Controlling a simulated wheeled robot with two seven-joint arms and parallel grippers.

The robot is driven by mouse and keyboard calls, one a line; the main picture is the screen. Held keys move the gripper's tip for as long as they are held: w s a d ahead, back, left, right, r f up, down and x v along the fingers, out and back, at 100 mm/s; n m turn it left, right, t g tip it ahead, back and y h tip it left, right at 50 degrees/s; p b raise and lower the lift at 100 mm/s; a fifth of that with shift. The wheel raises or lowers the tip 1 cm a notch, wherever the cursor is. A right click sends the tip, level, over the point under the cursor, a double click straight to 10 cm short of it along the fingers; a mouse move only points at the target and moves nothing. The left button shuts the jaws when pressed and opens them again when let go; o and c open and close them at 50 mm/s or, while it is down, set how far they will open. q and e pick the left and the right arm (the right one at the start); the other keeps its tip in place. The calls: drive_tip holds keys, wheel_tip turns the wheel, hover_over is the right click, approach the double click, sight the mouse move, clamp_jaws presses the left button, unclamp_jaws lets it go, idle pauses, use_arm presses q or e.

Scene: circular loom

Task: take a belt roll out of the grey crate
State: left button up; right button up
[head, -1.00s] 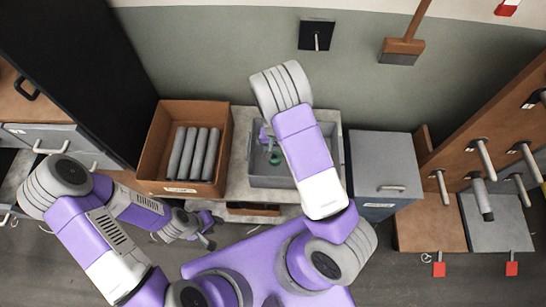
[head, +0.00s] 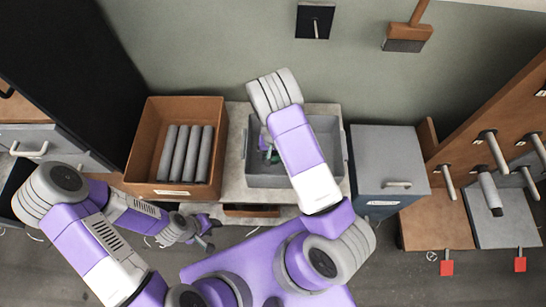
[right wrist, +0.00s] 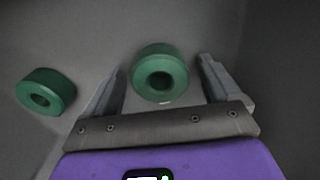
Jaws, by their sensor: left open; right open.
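The grey crate (head: 268,181) stands on the bench in the middle of the head view. Green belt rolls lie in it: one roll (right wrist: 160,72) sits between the fingers in the right wrist view, and another roll (right wrist: 45,91) lies apart to the left. My right gripper (right wrist: 162,82) is open and points down inside the crate, a finger on either side of the nearer roll with gaps showing. In the head view my right arm hides much of the crate, and only a bit of green shows. My left gripper (head: 210,234) is open and empty, in front of the bench.
A brown box (head: 138,150) with several grey rollers stands left of the crate. A grey cabinet (head: 385,150) with a handle stands close on its right. A peg board (head: 500,130) is further right. The crate walls surround my right gripper.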

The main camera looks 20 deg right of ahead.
drive_tip(key=c, duration=1.1)
